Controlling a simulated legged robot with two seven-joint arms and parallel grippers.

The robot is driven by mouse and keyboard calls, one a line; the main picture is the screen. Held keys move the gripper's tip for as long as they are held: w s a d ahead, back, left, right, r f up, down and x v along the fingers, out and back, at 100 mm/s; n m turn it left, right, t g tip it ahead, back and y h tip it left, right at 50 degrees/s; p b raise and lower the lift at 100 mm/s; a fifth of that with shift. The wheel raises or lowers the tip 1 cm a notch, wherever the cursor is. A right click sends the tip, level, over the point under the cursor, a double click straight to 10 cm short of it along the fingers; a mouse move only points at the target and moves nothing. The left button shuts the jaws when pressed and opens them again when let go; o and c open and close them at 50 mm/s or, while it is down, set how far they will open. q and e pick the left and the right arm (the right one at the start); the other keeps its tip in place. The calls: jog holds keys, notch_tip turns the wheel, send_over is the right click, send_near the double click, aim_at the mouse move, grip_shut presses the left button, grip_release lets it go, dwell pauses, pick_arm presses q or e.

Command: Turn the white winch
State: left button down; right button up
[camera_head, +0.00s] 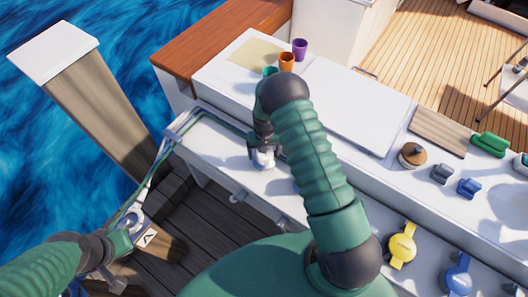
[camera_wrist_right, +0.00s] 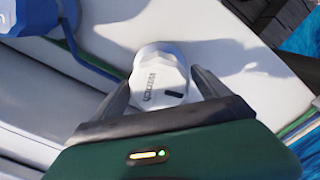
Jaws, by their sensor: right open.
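The white winch (camera_wrist_right: 158,75) is a faceted white knob with dark lettering and a dark slot on its top. It stands on the white deck, and in the head view it shows partly (camera_head: 264,160) below my right gripper. My right gripper (camera_wrist_right: 161,82) is open, with one finger on each side of the winch's near part; I cannot tell whether they touch it. In the head view my right gripper (camera_head: 263,152) points down at the winch. My left gripper (camera_head: 118,268) is low at the left, away from the winch; its fingers are unclear.
Blue and yellow winches (camera_head: 401,246) stand along the deck at the right. Purple, orange and green cups (camera_head: 287,61) stand at the back. Green and blue lines run along the deck near the winch. A wooden post (camera_head: 98,110) stands left, with water beyond.

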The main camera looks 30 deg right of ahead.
notch_tip(320, 180, up, 17)
jog(key=shift+f, duration=0.15)
dwell(0.5)
pick_arm(q)
jog(key=shift+d, duration=0.1)
pick_arm(e)
jog(key=s+a+r+n+t, duration=0.1)
jog(key=s+a+r+n, duration=0.1)
jog(key=s+a, duration=0.3)
jog(key=s+a+r+n+t, duration=0.1)
jog(key=s+a+r, duration=0.4)
jog(key=s, duration=0.6)
jog(key=shift+a+n+t, duration=0.3)
jog(key=shift+a+n, duration=0.35)
jog(key=shift+n, duration=0.15)
pick_arm(q)
jog(key=shift+s, duration=0.1)
pick_arm(e)
jog(key=shift+s+r, duration=0.1)
jog(key=shift+s, duration=0.05)
jog(key=shift+a, duration=0.2)
